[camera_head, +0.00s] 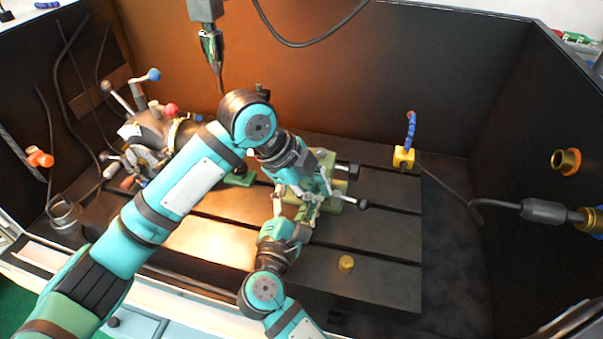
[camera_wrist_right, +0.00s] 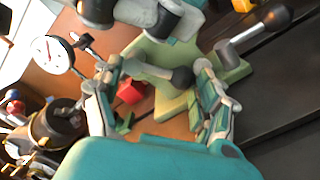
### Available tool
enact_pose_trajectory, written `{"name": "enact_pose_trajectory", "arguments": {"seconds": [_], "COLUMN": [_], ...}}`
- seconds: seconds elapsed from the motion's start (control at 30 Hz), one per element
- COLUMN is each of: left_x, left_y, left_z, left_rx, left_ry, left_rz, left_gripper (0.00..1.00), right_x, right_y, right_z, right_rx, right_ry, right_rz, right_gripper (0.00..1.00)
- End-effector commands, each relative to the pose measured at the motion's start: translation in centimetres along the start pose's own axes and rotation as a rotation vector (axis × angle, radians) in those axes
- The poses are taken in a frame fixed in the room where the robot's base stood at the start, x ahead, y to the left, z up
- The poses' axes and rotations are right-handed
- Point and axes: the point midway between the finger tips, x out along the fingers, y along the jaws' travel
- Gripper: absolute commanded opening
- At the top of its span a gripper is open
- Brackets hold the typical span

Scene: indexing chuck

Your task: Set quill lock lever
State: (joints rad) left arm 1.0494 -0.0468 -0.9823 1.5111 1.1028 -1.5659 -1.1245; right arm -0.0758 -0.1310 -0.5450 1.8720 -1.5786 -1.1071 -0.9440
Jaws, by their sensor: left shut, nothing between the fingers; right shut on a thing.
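A light green fixture (camera_head: 335,189) stands on the dark slotted table; its block and plate also show in the right wrist view (camera_wrist_right: 160,55). A grey lever with a black ball knob (camera_wrist_right: 181,76) shows between my right fingers in that view. A second lever with a black ball (camera_head: 362,203) sticks out to the fixture's right.
A chuck unit (camera_head: 150,140) with several coloured knobs stands at the left. A spindle (camera_head: 211,45) hangs above at the back. A yellow block with a blue hose (camera_head: 403,157) is at the back right.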

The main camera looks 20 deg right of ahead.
Motion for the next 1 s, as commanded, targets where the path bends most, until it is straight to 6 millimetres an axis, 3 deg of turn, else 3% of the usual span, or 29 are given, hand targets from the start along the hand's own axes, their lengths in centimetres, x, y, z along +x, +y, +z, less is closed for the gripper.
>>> {"name": "enact_pose_trajectory", "arguments": {"seconds": [0.03, 0.23, 1.0], "left_x": [0.6, 2.0, 3.2], "left_y": [0.0, 0.0, 0.3], "left_z": [1.0, 2.4, 3.8], "left_rx": [-0.007, -0.005, 0.009], "left_ry": [-0.003, -0.002, -0.063], "left_rz": [-0.001, -0.001, 0.02], "left_gripper": [0.0, 0.0, 0.0], "right_x": [-0.1, -0.1, -0.1], "right_y": [-0.9, -0.9, -0.9], "right_z": [-0.3, -0.3, -0.3], "right_rx": [-0.01, -0.01, -0.01], "right_ry": [0.004, 0.003, 0.003], "right_rz": [-0.02, -0.02, -0.019], "right_gripper": [0.17, 0.17, 0.17]}}
